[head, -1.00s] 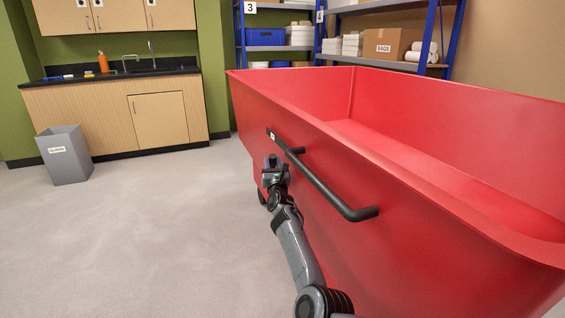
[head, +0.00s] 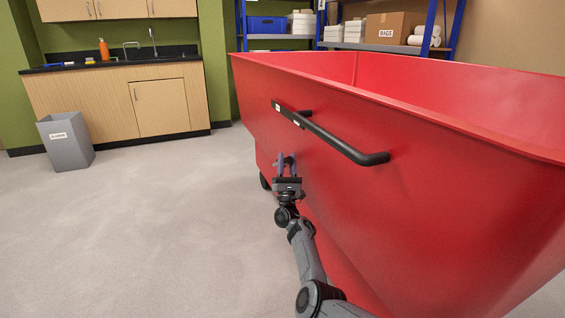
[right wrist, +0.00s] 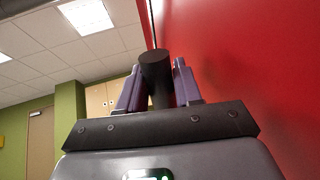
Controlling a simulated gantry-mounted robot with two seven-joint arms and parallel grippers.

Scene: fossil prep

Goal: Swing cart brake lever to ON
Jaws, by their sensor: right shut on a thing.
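The red cart (head: 400,200) fills the right of the head view. A black bar with small pale labels (head: 286,112) is on its side, by the left end of the black handle (head: 345,148). My right gripper (head: 287,158) points up beside the cart wall, below this bar. In the right wrist view its two purple fingers (right wrist: 158,88) are shut on a black cylindrical grip (right wrist: 157,70), likely the brake lever's, with a thin dark rod above it. The lever is hard to make out in the head view. My left gripper is not in view.
A grey bin (head: 66,145) stands on the floor at left, before the wooden cabinet (head: 115,105) with a sink. A shelf with boxes (head: 385,28) is behind the cart. The floor (head: 150,220) left of the cart is clear.

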